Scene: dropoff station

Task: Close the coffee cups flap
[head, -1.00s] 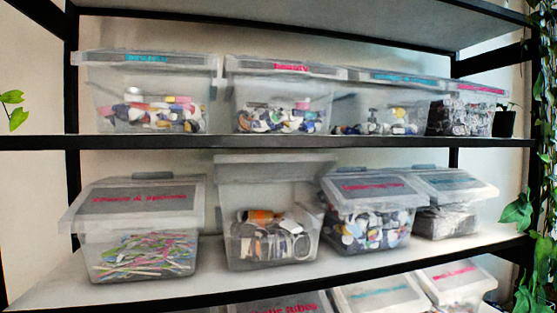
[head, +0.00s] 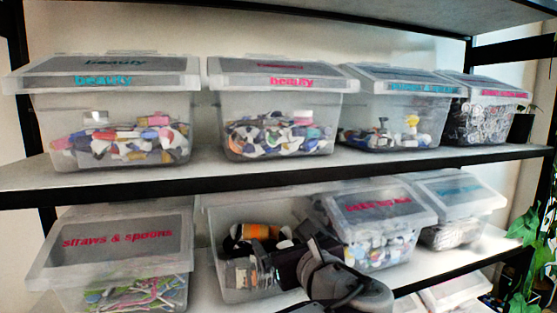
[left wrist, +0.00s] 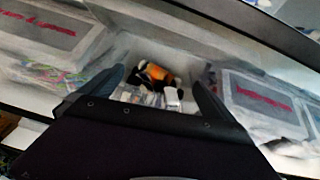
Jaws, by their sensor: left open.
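A clear open bin (head: 225,222) stands on the lower shelf between two closed bins. It holds an orange-and-dark item and other mixed pieces. Its translucent flap (head: 262,192) is up at the back; I cannot read a label on it. My left gripper (head: 284,258) is in front of the bin's right part and hides some of it. In the left wrist view the gripper (left wrist: 160,88) is open and empty, its two fingers apart, with the open bin (left wrist: 122,62) and its contents between and beyond them. My right gripper is not in view.
A closed straws & spoons bin (head: 120,245) stands left, and a closed bin with a red label (head: 375,205) stands close on the right. The upper shelf edge (head: 200,186) runs above the open bin. Several closed bins fill the upper shelf. Plants (head: 520,250) hang at right.

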